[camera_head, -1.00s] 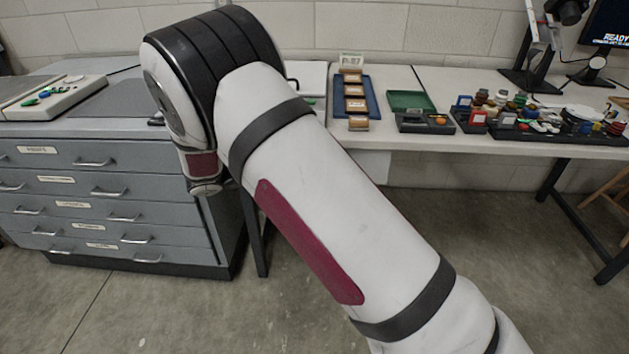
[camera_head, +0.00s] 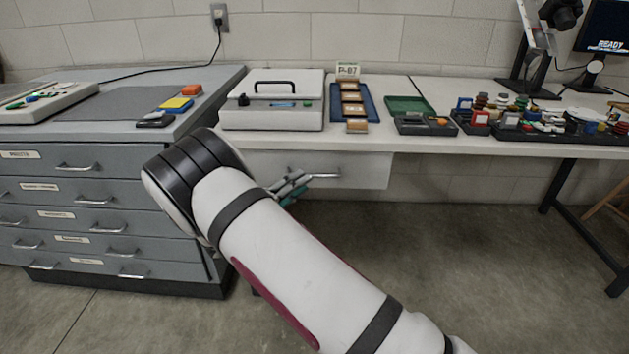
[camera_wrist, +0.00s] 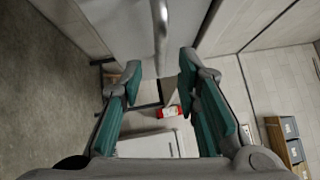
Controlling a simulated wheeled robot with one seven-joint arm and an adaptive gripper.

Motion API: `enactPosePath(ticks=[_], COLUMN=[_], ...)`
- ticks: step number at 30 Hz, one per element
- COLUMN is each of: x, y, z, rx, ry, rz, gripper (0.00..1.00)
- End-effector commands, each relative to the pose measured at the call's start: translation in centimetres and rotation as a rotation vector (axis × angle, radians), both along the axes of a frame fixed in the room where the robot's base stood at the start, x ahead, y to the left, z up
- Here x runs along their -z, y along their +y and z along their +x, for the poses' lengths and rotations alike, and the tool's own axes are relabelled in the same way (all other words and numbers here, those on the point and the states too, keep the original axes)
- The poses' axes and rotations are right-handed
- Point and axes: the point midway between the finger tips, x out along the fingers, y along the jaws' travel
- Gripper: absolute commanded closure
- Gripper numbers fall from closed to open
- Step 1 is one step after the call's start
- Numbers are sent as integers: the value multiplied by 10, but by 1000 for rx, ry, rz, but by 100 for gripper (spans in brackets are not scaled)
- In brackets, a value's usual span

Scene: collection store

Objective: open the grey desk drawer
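The desk drawer (camera_head: 365,171) has a pale grey front under the white-topped desk and looks closed. Its metal bar handle (camera_head: 325,175) shows in the head view, and the handle's bar (camera_wrist: 160,28) is also at the top of the wrist view. My gripper (camera_head: 296,185) is in front of the drawer, by the left end of the handle; my arm hides part of the drawer's left side. In the wrist view my gripper (camera_wrist: 160,74) is open, its green-padded fingers apart. The bar lines up with the gap, just beyond the fingertips. I cannot tell whether they touch.
A grey cabinet (camera_head: 75,185) with several labelled drawers stands at the left, close to my arm. On the desk are a light case (camera_head: 273,112), a blue tray (camera_head: 372,112) and a green tray (camera_head: 410,104). The floor (camera_head: 450,260) below the desk is mostly clear.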

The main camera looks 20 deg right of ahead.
Motion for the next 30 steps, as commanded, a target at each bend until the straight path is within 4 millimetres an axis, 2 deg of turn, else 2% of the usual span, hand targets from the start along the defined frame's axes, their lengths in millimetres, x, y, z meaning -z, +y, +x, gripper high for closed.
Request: enactPosePath(ticks=[3,9,22,23,26,30], x=[-1,-5,-8,-7,-7,-7], y=[-21,-43,-50,-50,-50,-50], z=[10,21,25,25,25,25], rx=[3,2,1,1,1,1], ry=[-1,-1,-1,-1,-1,0], rz=[1,1,1,1,1,1], gripper=[70,70,70,75,97,100])
